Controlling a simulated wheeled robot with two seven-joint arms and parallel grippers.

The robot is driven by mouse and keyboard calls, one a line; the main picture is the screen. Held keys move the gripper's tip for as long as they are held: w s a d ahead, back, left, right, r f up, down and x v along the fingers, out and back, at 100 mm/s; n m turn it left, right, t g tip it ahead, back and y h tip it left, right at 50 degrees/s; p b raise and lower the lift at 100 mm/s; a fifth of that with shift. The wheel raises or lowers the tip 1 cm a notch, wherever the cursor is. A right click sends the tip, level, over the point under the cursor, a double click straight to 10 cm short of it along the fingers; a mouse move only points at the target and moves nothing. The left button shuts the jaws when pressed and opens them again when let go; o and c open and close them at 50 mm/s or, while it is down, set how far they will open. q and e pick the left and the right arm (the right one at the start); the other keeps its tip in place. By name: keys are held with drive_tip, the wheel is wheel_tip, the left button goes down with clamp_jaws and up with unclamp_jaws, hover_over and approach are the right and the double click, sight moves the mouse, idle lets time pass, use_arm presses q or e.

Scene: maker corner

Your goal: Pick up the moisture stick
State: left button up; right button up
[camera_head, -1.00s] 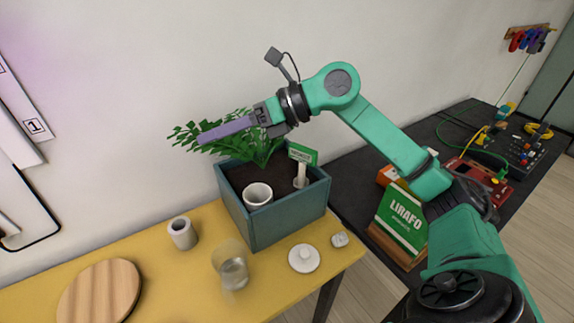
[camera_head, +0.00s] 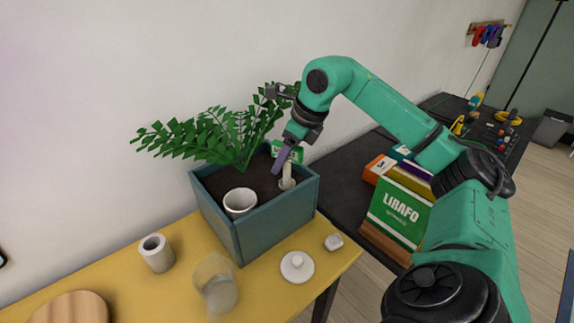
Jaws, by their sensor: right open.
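A pale upright stick (camera_head: 288,175), which looks like the moisture stick, stands in the dark soil near the right wall of the blue-green planter box (camera_head: 267,228). A green label (camera_head: 296,154) shows just above and behind it, partly hidden by my gripper; I cannot tell whether the two are one piece. My right gripper (camera_head: 278,168) points down over the planter, its purple-grey fingers just left of the stick in the picture. It is open, and the gap between its fingers is hard to see from here. My left gripper is not in view.
A leafy plant (camera_head: 215,138) and a white pot (camera_head: 240,201) are in the planter. On the yellow table (camera_head: 140,295) are a grey cup (camera_head: 156,253), a glass (camera_head: 215,285), a white lid (camera_head: 297,266) and a small pale block (camera_head: 334,242). Books (camera_head: 397,215) stand at right.

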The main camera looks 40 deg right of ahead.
drive_tip(key=shift+x, duration=0.9)
drive_tip(key=shift+r, duration=0.1)
clamp_jaws()
wheel_tip(320, 180, up, 28)
drive_tip(key=p, duration=1.6)
drive_tip(key=shift+r+p, duration=0.25)
drive_tip(key=shift+p, duration=0.05)
